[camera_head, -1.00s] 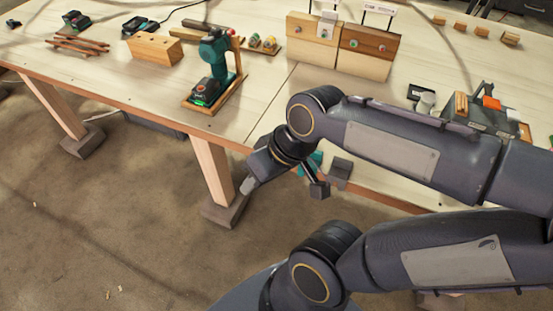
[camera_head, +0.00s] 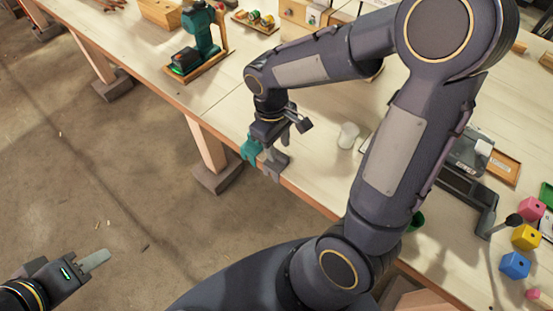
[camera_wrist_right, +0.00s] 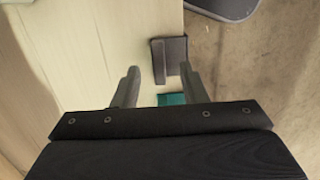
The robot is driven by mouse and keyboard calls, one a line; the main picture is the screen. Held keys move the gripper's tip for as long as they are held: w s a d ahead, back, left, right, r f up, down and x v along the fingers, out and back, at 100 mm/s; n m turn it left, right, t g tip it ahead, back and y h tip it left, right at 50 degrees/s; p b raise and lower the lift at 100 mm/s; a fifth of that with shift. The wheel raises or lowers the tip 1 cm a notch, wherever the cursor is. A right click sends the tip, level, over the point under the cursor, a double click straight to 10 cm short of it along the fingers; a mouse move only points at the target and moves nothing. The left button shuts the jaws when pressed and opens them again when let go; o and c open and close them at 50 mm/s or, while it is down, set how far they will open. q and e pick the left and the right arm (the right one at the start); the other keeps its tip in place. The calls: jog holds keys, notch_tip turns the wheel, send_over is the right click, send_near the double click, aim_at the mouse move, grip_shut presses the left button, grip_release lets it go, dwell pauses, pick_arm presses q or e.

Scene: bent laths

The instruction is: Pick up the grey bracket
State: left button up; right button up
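The grey bracket (camera_head: 276,166) is at the table's front edge in the head view, partly hidden by my right gripper. It shows more clearly in the right wrist view (camera_wrist_right: 172,55), beyond the fingertips, as a dark grey angled piece. A teal bracket (camera_head: 250,150) is beside it; in the wrist view the teal one (camera_wrist_right: 172,99) shows between the fingers, nearer the palm. My right gripper (camera_wrist_right: 160,68) is open and empty, above the brackets. My left gripper (camera_head: 93,261) is at the lower left over the floor, away from the table; its finger gap is unclear.
A teal drill (camera_head: 200,40) on a wooden stand is further left on the table (camera_head: 225,95). A white cup (camera_head: 348,135) is right of the gripper. Coloured cubes (camera_head: 526,237) and a dark tool are at the right. My right arm hides part of the table.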

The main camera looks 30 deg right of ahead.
aim_at(282, 161)
jog(key=shift+s+d+f, duration=0.1)
jog(key=shift+f, duration=0.55)
jog(key=shift+s+d+f, duration=0.1)
jog(key=shift+f, duration=0.55)
jog(key=shift+a, duration=0.1)
grip_shut()
